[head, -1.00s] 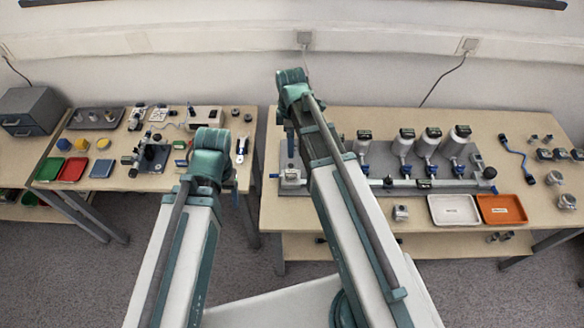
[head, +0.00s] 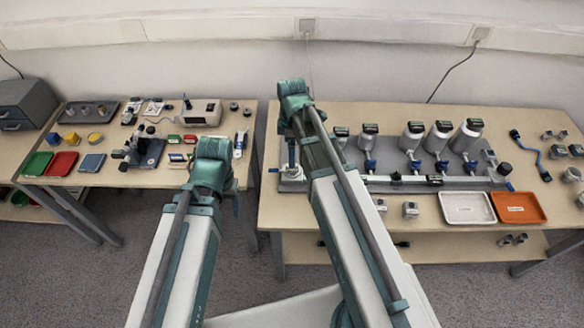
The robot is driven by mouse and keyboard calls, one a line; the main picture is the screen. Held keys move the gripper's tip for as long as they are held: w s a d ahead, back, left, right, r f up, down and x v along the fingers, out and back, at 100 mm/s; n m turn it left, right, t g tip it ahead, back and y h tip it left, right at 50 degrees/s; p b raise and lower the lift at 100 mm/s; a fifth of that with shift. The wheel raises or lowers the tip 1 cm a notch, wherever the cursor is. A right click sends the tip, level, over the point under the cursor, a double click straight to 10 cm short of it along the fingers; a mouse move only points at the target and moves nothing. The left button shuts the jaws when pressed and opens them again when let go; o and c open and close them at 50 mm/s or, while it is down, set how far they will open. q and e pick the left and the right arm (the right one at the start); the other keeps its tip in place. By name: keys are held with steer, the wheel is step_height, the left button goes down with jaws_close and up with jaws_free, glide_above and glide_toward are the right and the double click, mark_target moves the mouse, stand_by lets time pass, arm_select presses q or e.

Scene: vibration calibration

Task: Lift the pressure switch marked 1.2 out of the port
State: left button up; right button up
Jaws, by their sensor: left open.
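Several upright grey-white canisters with black-topped heads and blue lower fittings stand on the grey board of the right bench, one of them the canister (head: 413,135) near the middle. Their markings are too small to read, so I cannot tell which is the switch marked 1.2. My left gripper (head: 237,204) is open and mostly hidden behind its arm's teal wrist, in front of the gap between the benches. My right gripper (head: 291,156) hangs over the left end of the board, partly hidden by its arm, left of the canisters and apart from them.
A white tray (head: 467,208) and an orange tray (head: 519,208) lie at the right bench's front. A blue cable (head: 526,150) and small fittings lie to the right. The left bench (head: 110,178) holds coloured trays and instruments. My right arm covers part of the board.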

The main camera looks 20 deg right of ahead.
steer(key=shift+s+a+f+b, duration=0.1)
steer(key=shift+s+f+b, duration=0.1)
steer(key=shift+f+b, duration=1.15)
steer(key=shift+s+f+b, duration=0.15)
steer(key=shift+f+b, duration=1.1)
steer(key=shift+f, duration=0.05)
steer(key=shift+r, duration=0.1)
jaws_close()
